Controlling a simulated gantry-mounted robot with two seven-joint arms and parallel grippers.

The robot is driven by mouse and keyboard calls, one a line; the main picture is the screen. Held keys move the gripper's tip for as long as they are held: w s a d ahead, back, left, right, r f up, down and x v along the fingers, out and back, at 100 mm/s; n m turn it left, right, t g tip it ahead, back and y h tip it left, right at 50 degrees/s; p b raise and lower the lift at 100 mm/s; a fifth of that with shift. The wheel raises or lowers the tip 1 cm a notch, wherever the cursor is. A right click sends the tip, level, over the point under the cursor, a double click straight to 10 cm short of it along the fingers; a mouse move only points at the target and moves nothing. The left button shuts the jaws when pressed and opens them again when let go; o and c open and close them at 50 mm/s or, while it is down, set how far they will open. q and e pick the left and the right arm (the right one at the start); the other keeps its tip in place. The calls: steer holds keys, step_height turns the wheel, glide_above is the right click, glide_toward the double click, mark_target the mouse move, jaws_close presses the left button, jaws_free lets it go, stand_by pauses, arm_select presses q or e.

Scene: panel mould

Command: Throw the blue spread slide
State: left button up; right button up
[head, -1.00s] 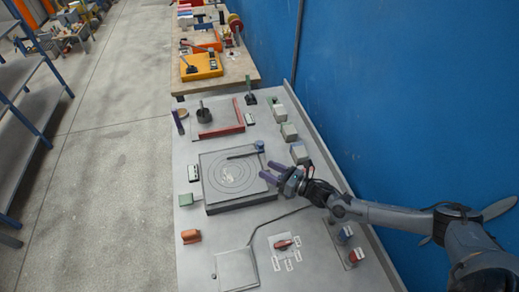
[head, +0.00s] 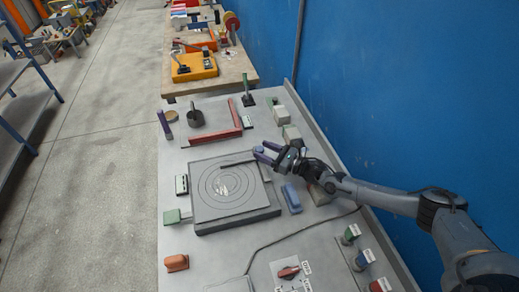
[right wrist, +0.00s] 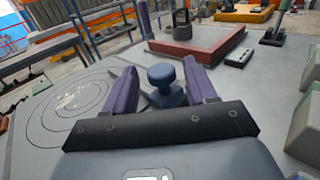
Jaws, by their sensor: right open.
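A round dark-blue knob (head: 259,149), apparently the blue spread slide, stands at the far right corner of the grey plate with rings (head: 230,212). A dark bar runs from near it across the plate. My right gripper (head: 263,154) is open with its purple fingers at the knob. In the right wrist view the knob (right wrist: 162,76) stands upright between the two open fingers (right wrist: 160,88), with a gap visible on each side. A blue oblong block (head: 291,198) lies right of the plate. My left gripper is not in view.
A red bar (head: 215,138) and a dark weight-like piece (head: 195,118) lie beyond the plate. Grey-green blocks (head: 291,133) line the right edge near the blue wall. A green block (head: 172,216) and an orange one (head: 176,263) are at the left edge.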

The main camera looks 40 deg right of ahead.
steer(key=shift+x, duration=1.25)
jaws_close()
steer(key=shift+d, duration=0.1)
